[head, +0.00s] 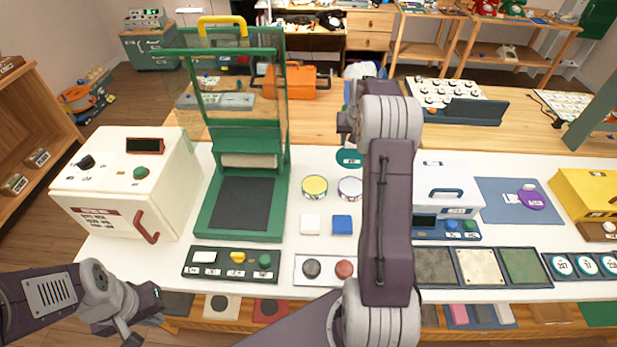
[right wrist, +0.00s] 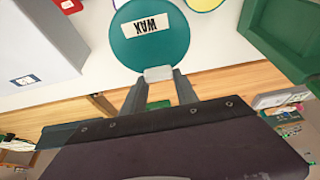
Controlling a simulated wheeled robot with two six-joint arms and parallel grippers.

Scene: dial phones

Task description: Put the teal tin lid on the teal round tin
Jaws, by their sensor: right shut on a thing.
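The teal tin lid (right wrist: 172,45) is a flat disc with a white label reading WAX. My right gripper (right wrist: 158,78) is shut on the pale tab at its edge. In the head view the lid (head: 349,160) shows beyond the yellow and purple-rimmed tins, partly covered by my right gripper (head: 346,138). I cannot tell its height above the table. I do not see the teal round tin; my right arm covers part of the table. My left gripper (head: 140,318) is at the lower left, away from the tins, and its jaws are unclear.
A yellow round tin (head: 314,186) and a purple-rimmed tin (head: 350,188) stand left of my right arm. A green press-like frame (head: 214,222) stands to their left. A white box (head: 455,170) stands right of the arm. A purple lid (head: 530,199) lies on a blue mat.

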